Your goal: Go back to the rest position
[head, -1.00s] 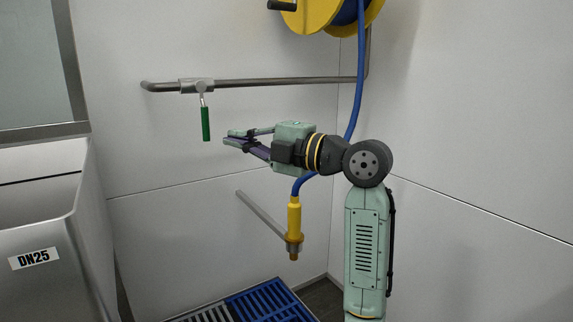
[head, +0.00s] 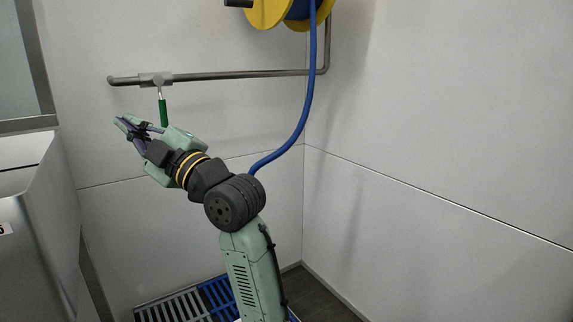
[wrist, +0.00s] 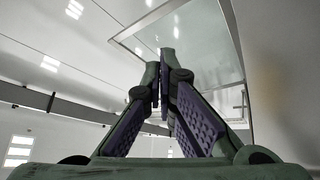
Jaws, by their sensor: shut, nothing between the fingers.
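My gripper (head: 124,121) is at the left of the head view, raised and pointing up and to the left. Its fingers are shut with nothing between them. The fingers also show in the wrist view (wrist: 166,62), close together, pointing toward the upper wall and a framed pane. In the head view the fingertips appear just left of and below a green-handled valve (head: 163,112) on the wall pipe. I cannot tell the exact gap in depth.
A steel pipe (head: 240,74) runs along the back wall. A blue hose (head: 309,95) hangs from a yellow reel (head: 265,12) and passes behind my arm. A steel tank (head: 35,220) stands at left. A blue and grey grate (head: 180,303) lies on the floor. The right side is clear.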

